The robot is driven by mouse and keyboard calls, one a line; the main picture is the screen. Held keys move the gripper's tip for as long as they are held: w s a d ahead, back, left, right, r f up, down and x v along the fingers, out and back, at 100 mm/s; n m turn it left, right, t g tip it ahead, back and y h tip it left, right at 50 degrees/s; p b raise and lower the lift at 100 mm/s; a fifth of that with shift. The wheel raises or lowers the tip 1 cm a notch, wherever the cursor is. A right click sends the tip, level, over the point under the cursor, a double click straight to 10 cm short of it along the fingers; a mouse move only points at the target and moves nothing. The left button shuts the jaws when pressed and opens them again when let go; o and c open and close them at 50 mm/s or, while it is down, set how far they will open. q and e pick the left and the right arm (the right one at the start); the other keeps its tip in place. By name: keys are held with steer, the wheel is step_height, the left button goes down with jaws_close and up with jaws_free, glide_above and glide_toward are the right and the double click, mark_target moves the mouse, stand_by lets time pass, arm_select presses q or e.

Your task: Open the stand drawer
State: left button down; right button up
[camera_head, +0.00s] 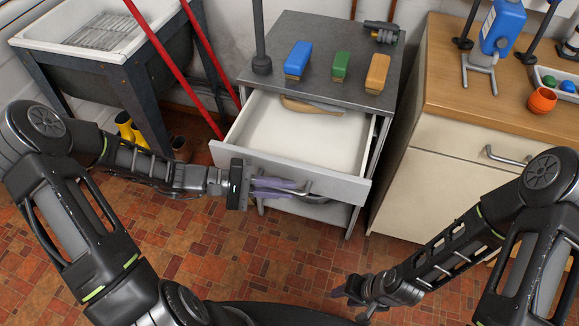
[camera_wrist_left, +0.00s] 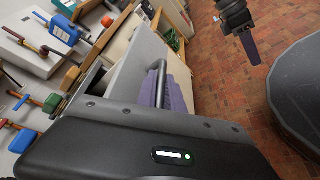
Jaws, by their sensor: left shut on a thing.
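The grey metal stand (camera_head: 325,52) stands at the middle back in the head view. Its drawer (camera_head: 290,172) is pulled well out, showing a white interior with a tan item (camera_head: 312,106) at the back. My left gripper (camera_head: 290,187) is shut on the bar handle of the drawer front. The handle (camera_wrist_left: 158,82) also shows between the purple fingers in the left wrist view. My right gripper (camera_head: 355,290) is low over the floor, away from the stand; its finger gap is not clear.
Blue (camera_head: 298,60), green (camera_head: 341,66) and orange (camera_head: 377,73) brushes stand on the stand top. A wooden-topped cabinet (camera_head: 450,150) is at the right. A sink (camera_head: 95,40) and red poles (camera_head: 160,50) are at the left. Tiled floor (camera_head: 260,265) lies open in front.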

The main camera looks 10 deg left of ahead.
arm_select(q)
steer(key=shift+s+a, duration=0.15)
steer(key=shift+s, duration=2.1)
steer(key=c, duration=1.7)
jaws_free()
steer(key=shift+c, duration=0.2)
steer(key=shift+a, duration=0.1)
steer(key=v, duration=0.7)
steer(key=shift+a, duration=0.3)
steer(key=shift+s, duration=0.1)
